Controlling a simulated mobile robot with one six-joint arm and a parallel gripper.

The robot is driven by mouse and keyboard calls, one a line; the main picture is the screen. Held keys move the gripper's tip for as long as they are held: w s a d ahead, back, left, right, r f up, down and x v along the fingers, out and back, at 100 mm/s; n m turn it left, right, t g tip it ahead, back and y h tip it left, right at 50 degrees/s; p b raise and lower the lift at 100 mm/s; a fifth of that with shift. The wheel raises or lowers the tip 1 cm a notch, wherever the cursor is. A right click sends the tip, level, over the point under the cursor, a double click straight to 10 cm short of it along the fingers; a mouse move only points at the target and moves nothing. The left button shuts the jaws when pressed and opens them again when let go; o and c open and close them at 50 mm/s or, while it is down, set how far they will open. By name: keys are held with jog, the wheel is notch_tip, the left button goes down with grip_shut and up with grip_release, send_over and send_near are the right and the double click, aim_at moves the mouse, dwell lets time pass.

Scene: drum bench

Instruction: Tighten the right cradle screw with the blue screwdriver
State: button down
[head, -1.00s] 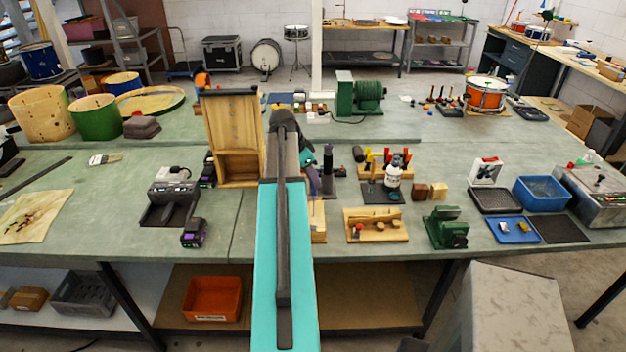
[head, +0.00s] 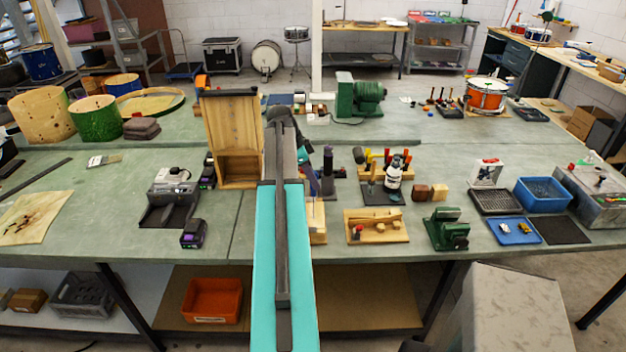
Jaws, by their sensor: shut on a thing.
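My arm, turquoise with a dark bar, runs up the middle of the head view and ends over the bench. It covers my gripper, so the fingers and what they hold cannot be made out. Dark and bluish parts show just right of the arm's far end, too small to tell apart. Pale wood (head: 317,222) sticks out from behind the arm; whether it belongs to the cradle is unclear. I cannot make out the right cradle screw or the blue screwdriver. A wooden rack (head: 399,157) with red, yellow and orange handles stands to the right.
A tall wooden box (head: 235,130) stands close left of the arm. A dark upright tool (head: 328,172) is close right. Further right are a wooden board (head: 390,235), a green vise-like tool (head: 446,230) and a blue bin (head: 543,194).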

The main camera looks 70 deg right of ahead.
jog(key=shift+r, duration=0.25)
jog(key=n+h, duration=0.1)
jog(key=n, duration=0.1)
jog(key=shift+a+n+t, duration=0.1)
jog(key=shift+n+t, duration=0.2)
jog(key=shift+n, duration=0.1)
jog(key=n+t, duration=0.1)
jog(key=n, duration=0.2)
jog(key=n+t+h, duration=0.1)
jog(key=n, duration=0.2)
jog(key=shift+s+n, duration=0.15)
jog(key=shift+n, duration=0.25)
jog(key=shift+t, duration=0.3)
jog(key=shift+n, duration=0.5)
jog(key=shift+n+t+p, duration=0.4)
jog(key=shift+n+t, duration=0.5)
jog(key=shift+n, duration=1.3)
jog(key=shift+n+t+y, duration=0.4)
jog(key=shift+n+t, duration=0.5)
jog(key=shift+n, duration=1.6)
jog(key=shift+f, duration=0.3)
